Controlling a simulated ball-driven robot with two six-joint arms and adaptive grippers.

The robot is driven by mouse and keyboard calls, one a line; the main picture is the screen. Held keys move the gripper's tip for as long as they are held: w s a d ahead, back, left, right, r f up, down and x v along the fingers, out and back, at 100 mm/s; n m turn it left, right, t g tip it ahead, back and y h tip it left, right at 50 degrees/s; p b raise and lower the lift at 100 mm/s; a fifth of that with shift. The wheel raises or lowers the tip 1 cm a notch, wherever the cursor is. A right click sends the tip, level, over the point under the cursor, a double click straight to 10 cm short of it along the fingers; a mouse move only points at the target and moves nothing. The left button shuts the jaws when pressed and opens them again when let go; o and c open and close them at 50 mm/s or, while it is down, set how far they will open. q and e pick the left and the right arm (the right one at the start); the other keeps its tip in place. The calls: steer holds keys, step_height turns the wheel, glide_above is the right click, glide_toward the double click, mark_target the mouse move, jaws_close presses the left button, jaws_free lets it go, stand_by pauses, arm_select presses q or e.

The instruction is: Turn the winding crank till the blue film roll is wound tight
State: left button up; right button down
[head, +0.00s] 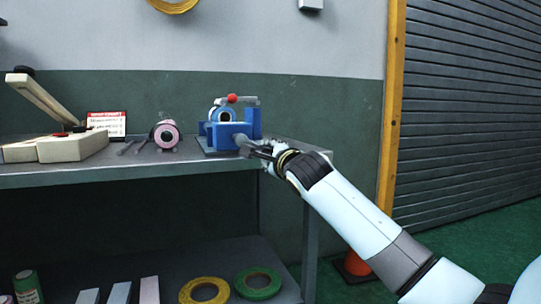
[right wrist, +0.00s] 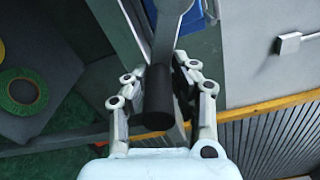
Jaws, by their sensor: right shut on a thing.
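The blue winder (head: 240,125) stands near the right end of the grey bench. The blue film roll (head: 222,114) sits in its frame, with a red knob (head: 232,98) above it. My right gripper (head: 256,150) is at the winder's right front side. In the right wrist view, the crank's grey arm (right wrist: 166,35) runs down to a dark handle (right wrist: 158,100) between the fingers of my right gripper (right wrist: 160,85), which is shut on it. How tightly the film is wound cannot be told. My left gripper is not in view.
The bench (head: 180,171) also holds a pink roll (head: 166,134), a cream lever device (head: 60,146) and a red-and-white sign (head: 106,123). Tape rings (head: 258,283) and other items lie on the lower shelf. An orange cone (head: 354,264) stands on the floor.

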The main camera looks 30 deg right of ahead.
steer(key=shift+f, duration=0.5)
steer(key=c, duration=1.2)
jaws_free()
steer(key=shift+a+r, duration=0.1)
steer(key=shift+a, duration=0.05)
steer(key=shift+o, duration=0.4)
steer(key=shift+r, duration=0.15)
steer(key=v, duration=1.2)
